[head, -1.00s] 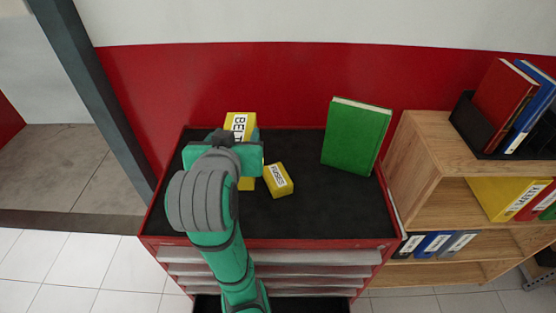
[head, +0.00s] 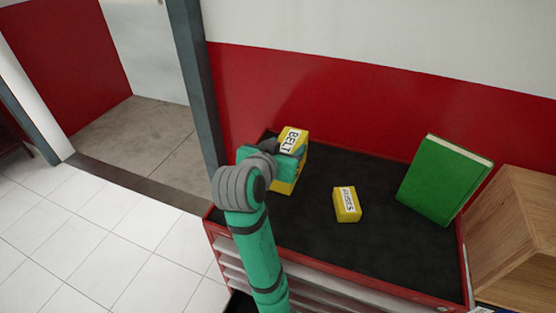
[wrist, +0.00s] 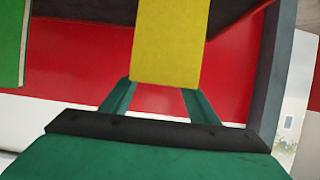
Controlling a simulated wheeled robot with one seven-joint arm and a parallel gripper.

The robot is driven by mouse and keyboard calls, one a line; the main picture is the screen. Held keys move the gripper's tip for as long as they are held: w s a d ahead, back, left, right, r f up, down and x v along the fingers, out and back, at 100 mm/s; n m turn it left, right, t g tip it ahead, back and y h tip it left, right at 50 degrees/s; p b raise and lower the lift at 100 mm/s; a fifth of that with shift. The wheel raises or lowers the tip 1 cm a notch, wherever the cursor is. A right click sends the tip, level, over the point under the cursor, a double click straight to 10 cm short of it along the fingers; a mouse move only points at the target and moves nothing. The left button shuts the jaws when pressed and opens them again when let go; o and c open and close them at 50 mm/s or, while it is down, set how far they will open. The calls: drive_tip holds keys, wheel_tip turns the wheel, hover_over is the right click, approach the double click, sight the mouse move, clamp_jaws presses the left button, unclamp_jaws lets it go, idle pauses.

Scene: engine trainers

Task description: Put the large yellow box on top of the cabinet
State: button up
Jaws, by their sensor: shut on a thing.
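The large yellow box (head: 294,138), labelled BELT, is at the back left of the red cabinet's black top (head: 330,255). My gripper (head: 287,160) is shut on it, coming from the front left and covering part of it. In the wrist view the yellow box (wrist: 166,45) sits between the two green fingers of the gripper (wrist: 160,92). I cannot tell whether its bottom edge touches the black top or is slightly above it.
A small yellow FUSES box (head: 347,205) lies on the black top, right of the large box. A green book (head: 444,180) stands tilted at the right. A wooden shelf (head: 515,240) is beside the cabinet. The black top between these things is clear.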

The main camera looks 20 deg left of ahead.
drive_tip(key=shift+w+a+f, duration=0.2)
drive_tip(key=shift+a+f, duration=0.3)
drive_tip(key=shift+w+a+f, duration=0.2)
drive_tip(key=shift+a+f, duration=0.3)
drive_tip(key=shift+w+a+f, duration=0.1)
drive_tip(key=shift+w+f, duration=0.1)
drive_tip(key=shift+a+f, duration=0.4)
drive_tip(key=f, duration=0.3)
drive_tip(key=shift+w+d+f, duration=0.1)
drive_tip(key=shift+w+d, duration=0.05)
drive_tip(key=shift+d, duration=0.1)
drive_tip(key=shift+f, duration=0.1)
drive_tip(key=shift+a, duration=0.15)
drive_tip(key=o, duration=1.7)
drive_tip(key=shift+f, duration=0.15)
drive_tip(key=shift+c, duration=0.2)
